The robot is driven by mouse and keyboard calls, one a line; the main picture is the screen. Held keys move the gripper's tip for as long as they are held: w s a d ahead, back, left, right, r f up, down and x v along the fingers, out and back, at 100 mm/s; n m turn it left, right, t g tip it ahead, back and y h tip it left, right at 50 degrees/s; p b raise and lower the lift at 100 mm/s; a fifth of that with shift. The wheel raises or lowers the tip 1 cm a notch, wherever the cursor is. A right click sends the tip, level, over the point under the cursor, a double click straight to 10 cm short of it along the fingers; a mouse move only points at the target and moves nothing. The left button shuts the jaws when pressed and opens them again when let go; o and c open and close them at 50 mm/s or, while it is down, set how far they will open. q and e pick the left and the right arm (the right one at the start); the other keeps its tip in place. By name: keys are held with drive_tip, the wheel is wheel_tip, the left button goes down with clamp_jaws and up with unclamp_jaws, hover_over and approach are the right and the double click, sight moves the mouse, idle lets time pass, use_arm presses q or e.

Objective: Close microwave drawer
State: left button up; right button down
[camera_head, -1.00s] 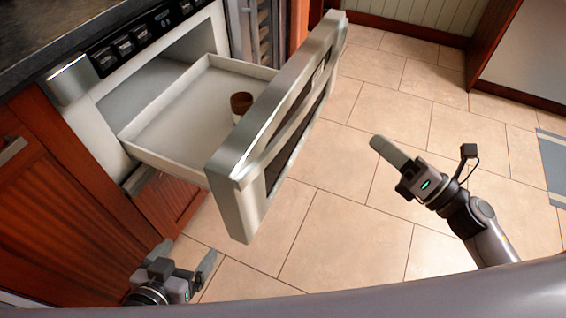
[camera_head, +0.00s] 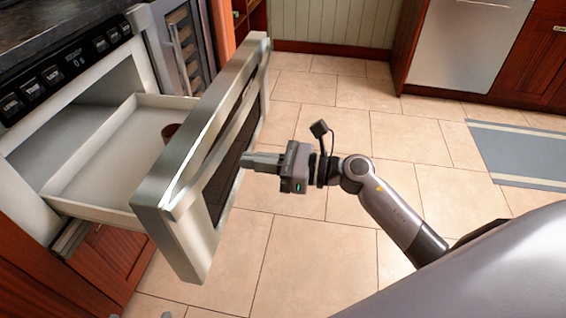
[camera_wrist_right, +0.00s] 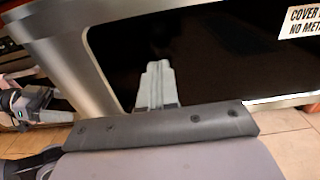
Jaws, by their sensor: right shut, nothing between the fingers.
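The microwave drawer (camera_head: 150,212) stands pulled out of its cabinet, its steel front facing right in the head view. A white tray inside holds a small brown-topped cup (camera_head: 170,131), partly hidden behind the front. My right gripper (camera_head: 247,160) is shut and empty, its fingers pointing at the dark window of the drawer front. In the right wrist view the shut fingers (camera_wrist_right: 155,85) show against the dark window (camera_wrist_right: 205,55); I cannot tell whether they touch it. My left gripper (camera_wrist_right: 30,106) shows small at the left of the wrist view; its jaws are unclear.
The control panel (camera_head: 65,72) and dark countertop (camera_head: 55,20) are at upper left. Red wood cabinets stand below and at the back right. A grey striped mat (camera_head: 530,150) lies at the right. The tiled floor (camera_head: 400,135) right of the drawer is clear.

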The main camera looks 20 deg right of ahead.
drive_tip(key=shift+x, duration=1.85)
